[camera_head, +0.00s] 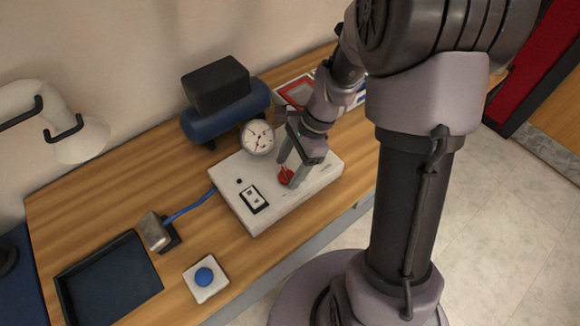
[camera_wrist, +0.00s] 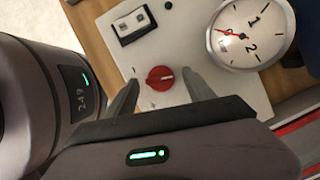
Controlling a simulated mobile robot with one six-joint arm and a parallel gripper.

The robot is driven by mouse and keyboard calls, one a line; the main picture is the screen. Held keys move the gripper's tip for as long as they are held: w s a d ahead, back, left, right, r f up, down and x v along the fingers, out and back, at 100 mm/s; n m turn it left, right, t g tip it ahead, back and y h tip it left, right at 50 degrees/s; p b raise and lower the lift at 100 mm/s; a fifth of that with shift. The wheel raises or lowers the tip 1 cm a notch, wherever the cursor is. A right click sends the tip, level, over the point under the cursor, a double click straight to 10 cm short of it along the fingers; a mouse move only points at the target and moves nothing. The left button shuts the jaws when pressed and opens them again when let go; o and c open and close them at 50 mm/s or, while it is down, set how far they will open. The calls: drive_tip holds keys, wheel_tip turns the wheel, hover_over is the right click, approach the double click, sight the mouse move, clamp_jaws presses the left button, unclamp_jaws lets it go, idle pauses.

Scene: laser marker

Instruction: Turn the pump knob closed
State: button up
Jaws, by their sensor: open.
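The red pump knob (camera_head: 285,175) sits on the top face of a white control box (camera_head: 245,206). In the wrist view the red knob (camera_wrist: 160,78) is round with a raised ridge and a light pointer line, which points roughly to the right. My gripper (camera_head: 287,172) is above the box, pointing down at the knob. In the wrist view my gripper (camera_wrist: 162,85) is open, with one finger on each side of the knob and a visible gap to it.
The box carries a black-framed rocker switch (camera_head: 253,199). A blue compressor tank with a black top (camera_head: 217,85) stands behind. A blue button (camera_head: 204,276), a black tray (camera_head: 110,279) and a metal-ended part (camera_head: 154,231) on a blue cable lie left. Bare wood (camera_head: 105,197) is free.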

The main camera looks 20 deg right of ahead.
drive_tip(key=shift+c, duration=0.2)
clamp_jaws()
drive_tip(key=shift+r, duration=0.1)
